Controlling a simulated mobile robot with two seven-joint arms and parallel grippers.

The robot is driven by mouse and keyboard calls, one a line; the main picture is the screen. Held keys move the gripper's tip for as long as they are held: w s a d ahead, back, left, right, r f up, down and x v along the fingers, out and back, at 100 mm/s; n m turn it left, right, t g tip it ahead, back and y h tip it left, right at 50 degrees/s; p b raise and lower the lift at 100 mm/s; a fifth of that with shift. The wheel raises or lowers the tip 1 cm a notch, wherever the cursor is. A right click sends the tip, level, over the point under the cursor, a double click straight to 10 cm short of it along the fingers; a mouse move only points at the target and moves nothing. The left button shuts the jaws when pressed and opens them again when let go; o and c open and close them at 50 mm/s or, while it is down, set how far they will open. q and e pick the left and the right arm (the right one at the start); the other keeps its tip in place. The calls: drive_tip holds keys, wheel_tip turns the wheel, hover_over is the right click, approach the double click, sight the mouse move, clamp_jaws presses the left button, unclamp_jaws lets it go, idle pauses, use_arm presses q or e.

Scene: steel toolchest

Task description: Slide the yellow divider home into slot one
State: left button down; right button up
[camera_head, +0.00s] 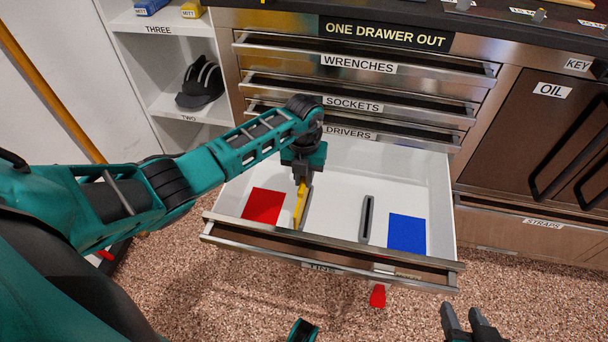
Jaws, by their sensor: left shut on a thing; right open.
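The open drawer (335,155) has a white floor and two narrow grey slotted holders. My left gripper (302,180) points down into the drawer and is shut on the upper end of the yellow divider (299,210). The divider stands over the left grey holder (307,205), its lower end at or in it; I cannot tell how deep it sits. The right grey holder (367,218) is empty, with a dark slot. No slot number is readable. My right gripper (468,318) is open and empty, outside the drawer at the lower right.
A red patch (263,206) and a blue patch (407,233) lie on the drawer floor. The steel drawer front (330,254) is the near edge. The drawer labelled drivers (349,133) sits above. A red piece (378,296) shows below the front.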

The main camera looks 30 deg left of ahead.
use_arm(q)
drive_tip(key=shift+f+b, duration=0.55)
drive_tip(key=shift+f, duration=0.2)
drive_tip(key=c, duration=1)
unclamp_jaws()
drive_tip(key=shift+r+p, duration=2.05)
drive_tip(key=shift+r, duration=4.45)
